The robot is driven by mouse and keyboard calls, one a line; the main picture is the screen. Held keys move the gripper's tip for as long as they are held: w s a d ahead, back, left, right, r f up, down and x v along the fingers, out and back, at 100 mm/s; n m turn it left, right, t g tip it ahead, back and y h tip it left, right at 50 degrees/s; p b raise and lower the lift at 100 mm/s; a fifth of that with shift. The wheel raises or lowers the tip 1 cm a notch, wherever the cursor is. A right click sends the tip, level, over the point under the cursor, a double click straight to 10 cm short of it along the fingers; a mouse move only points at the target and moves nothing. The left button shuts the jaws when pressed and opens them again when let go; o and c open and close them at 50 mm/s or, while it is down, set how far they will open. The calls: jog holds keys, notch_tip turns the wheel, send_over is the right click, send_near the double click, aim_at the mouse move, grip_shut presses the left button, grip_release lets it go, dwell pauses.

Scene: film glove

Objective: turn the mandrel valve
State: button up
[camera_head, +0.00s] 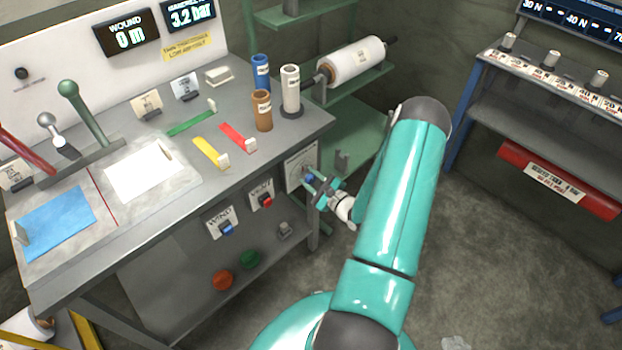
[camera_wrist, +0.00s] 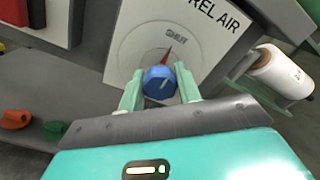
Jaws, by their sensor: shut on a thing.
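The mandrel valve is a blue knob (camera_wrist: 159,83) on a white dial plate (camera_wrist: 135,42) with a red pointer and lettering that ends in "REL AIR". The plate (camera_head: 298,160) also shows in the head view, on the front right corner of the bench. My gripper (camera_wrist: 160,88) is shut on the blue knob, with one green finger on each side of it. In the head view my gripper (camera_head: 318,188) reaches the plate from the right, and the knob is mostly hidden. The red pointer tilts up and right, near the word "SHUT".
The bench (camera_head: 215,185) carries levers, colored strips and upright tubes. Two more plates, with a red button (camera_head: 267,200) and a blue button (camera_head: 227,229), sit left of the valve. A film roll (camera_head: 350,62) lies on a green rack behind.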

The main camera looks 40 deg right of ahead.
jog(key=shift+s, duration=0.1)
jog(key=o, duration=1)
jog(key=shift+c, duration=0.2)
jog(key=s, duration=1.3)
jog(key=shift+s+d, duration=0.15)
jog(key=shift+s, duration=0.25)
